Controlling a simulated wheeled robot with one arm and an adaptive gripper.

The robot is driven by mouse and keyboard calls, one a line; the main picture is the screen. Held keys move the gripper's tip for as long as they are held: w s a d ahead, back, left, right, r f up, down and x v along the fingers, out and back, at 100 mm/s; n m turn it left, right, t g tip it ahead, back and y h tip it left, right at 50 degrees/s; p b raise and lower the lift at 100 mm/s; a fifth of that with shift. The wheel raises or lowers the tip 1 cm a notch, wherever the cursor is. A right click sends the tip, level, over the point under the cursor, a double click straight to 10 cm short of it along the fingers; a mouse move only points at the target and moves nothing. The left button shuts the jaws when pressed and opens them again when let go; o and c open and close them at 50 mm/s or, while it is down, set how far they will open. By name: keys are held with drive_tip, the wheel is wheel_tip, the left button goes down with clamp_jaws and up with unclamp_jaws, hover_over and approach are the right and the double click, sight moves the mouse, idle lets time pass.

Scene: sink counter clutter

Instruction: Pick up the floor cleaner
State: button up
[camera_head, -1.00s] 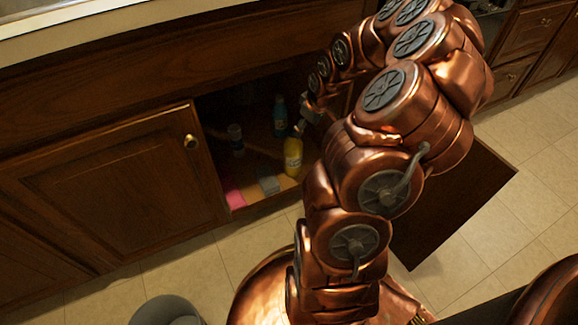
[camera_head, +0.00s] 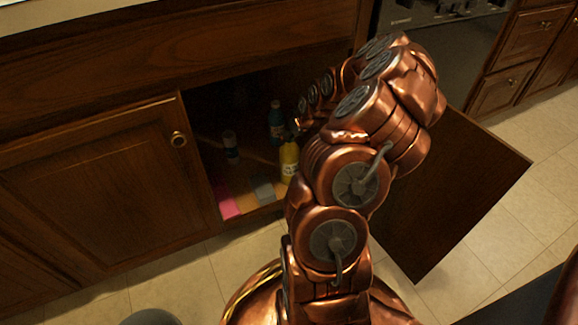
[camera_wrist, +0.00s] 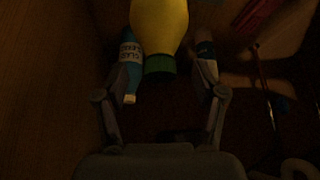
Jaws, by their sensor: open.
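The floor cleaner appears to be the yellow bottle (camera_head: 289,162), standing in the open cabinet under the counter; its label is too small to read. In the wrist view the yellow bottle (camera_wrist: 159,28) shows with its green cap (camera_wrist: 160,66) toward my gripper (camera_wrist: 165,76). My gripper is open, with one finger on each side of the cap; I cannot tell whether they touch it. In the head view my arm mostly hides the gripper.
A teal bottle (camera_head: 276,122) stands behind the yellow one; a small dark container (camera_head: 230,145) is to the left. Pink (camera_head: 228,208) and grey (camera_head: 264,192) items lie at the cabinet's front edge. The open door (camera_head: 450,205) is at right.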

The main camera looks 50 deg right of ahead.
drive_tip(key=shift+x, duration=1.15)
drive_tip(key=shift+c, duration=0.2)
clamp_jaws()
drive_tip(key=shift+r, duration=0.1)
